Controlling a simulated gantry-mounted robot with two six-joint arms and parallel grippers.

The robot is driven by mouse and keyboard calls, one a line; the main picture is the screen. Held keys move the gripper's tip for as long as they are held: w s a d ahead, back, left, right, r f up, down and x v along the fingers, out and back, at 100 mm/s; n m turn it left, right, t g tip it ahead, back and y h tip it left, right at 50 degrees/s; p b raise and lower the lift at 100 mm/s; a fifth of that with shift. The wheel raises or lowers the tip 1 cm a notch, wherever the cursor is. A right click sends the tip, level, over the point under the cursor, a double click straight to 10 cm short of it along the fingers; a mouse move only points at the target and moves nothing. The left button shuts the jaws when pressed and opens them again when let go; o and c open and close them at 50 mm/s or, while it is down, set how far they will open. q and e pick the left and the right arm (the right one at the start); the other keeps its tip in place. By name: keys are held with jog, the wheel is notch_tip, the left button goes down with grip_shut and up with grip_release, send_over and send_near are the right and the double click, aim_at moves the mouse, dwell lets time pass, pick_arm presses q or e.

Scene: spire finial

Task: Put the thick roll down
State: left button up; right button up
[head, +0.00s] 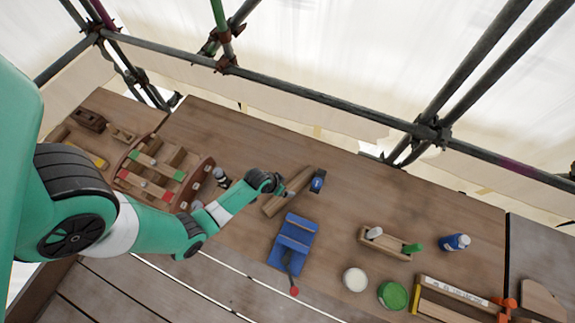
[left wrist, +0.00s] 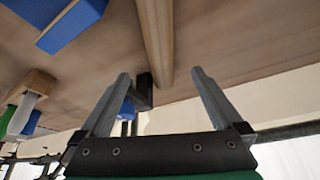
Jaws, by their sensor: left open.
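A long wooden roll-like piece (head: 274,206) lies slantwise on the workbench near the centre of the head view. A rounded wooden length (left wrist: 155,40) also shows in the left wrist view, ending between the fingertips. I cannot tell for sure whether it is the thick roll. My left gripper (head: 286,190) is beside the wooden piece in the head view. In the left wrist view its two fingers (left wrist: 160,76) stand wide apart, with a gap on each side of the wood. My right gripper is not in view.
A blue stand (head: 294,240) with a red-knobbed lever is in front of the gripper. A small dark-blue block (head: 317,181) sits behind. A wooden rack (head: 165,165) is left. A white disc (head: 355,279), green tin (head: 392,295) and blue bottle (head: 455,242) are right. Scaffold tubes run behind.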

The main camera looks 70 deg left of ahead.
pick_arm(q)
jog(key=shift+s+d+f+g, duration=0.15)
jog(key=shift+s+f, duration=0.05)
jog(key=shift+s, duration=0.3)
jog(key=shift+s+d+f+g, duration=0.15)
jog(key=shift+s+f, duration=0.05)
jog(key=shift+s, duration=0.25)
jog(key=shift+f, duration=0.15)
jog(key=b+x, duration=0.6)
jog(key=shift+w+f+b, duration=0.15)
jog(key=shift+f+b, duration=0.15)
jog(key=shift+b, duration=0.05)
jog(key=shift+r, duration=0.1)
jog(key=b+x, duration=0.2)
jog(key=x, duration=0.3)
jog(key=shift+w+d, duration=0.15)
jog(key=shift+d, duration=0.05)
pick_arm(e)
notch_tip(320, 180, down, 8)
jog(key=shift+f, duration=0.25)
pick_arm(q)
grip_shut()
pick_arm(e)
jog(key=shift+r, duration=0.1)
